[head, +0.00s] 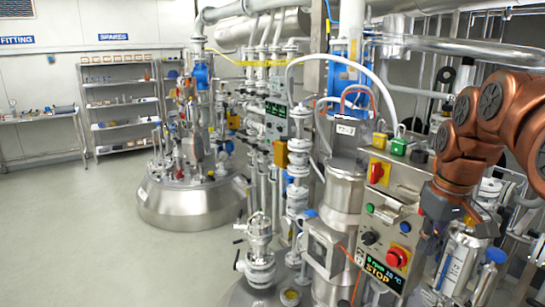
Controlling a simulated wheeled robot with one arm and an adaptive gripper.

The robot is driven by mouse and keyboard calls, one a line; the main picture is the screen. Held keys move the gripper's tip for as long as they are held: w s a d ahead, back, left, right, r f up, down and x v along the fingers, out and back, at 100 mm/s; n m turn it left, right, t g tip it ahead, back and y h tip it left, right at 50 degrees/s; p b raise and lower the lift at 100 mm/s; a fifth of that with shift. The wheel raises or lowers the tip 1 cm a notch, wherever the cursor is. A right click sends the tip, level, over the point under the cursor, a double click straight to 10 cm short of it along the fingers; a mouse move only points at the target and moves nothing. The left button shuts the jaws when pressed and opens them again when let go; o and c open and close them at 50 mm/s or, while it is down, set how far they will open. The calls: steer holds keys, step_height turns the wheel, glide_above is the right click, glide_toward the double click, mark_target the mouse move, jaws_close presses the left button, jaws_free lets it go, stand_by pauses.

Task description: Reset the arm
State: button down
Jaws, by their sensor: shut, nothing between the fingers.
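My copper-coloured arm (480,125) reaches in from the right edge, bent, with its wrist pointing down. My gripper (434,222) is dark and small in the head view, just right of a grey control box (396,215). It is shut and no object shows in it. Its fingertips are hard to make out against the machinery. I cannot tell whether it touches the box.
Pipes and valves (260,255) crowd the middle. A steel vessel (190,205) stands further left. Shelves (120,105) line the back wall. The left floor (70,240) is clear.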

steer(key=s+a+f+g, duration=0.1)
steer(key=s+a+f, duration=0.8)
steer(key=a, duration=0.4)
steer(key=s+a+f+g, duration=0.1)
steer(key=s+f, duration=0.2)
steer(key=s, duration=0.4)
steer(key=s+a+f+m, duration=0.1)
steer(key=s+a+f, duration=0.1)
steer(key=s+f, duration=0.2)
steer(key=s, duration=0.3)
steer(key=shift+f+m+g+h, duration=0.2)
steer(key=shift+m+g+h, duration=0.1)
steer(key=shift+g, duration=0.1)
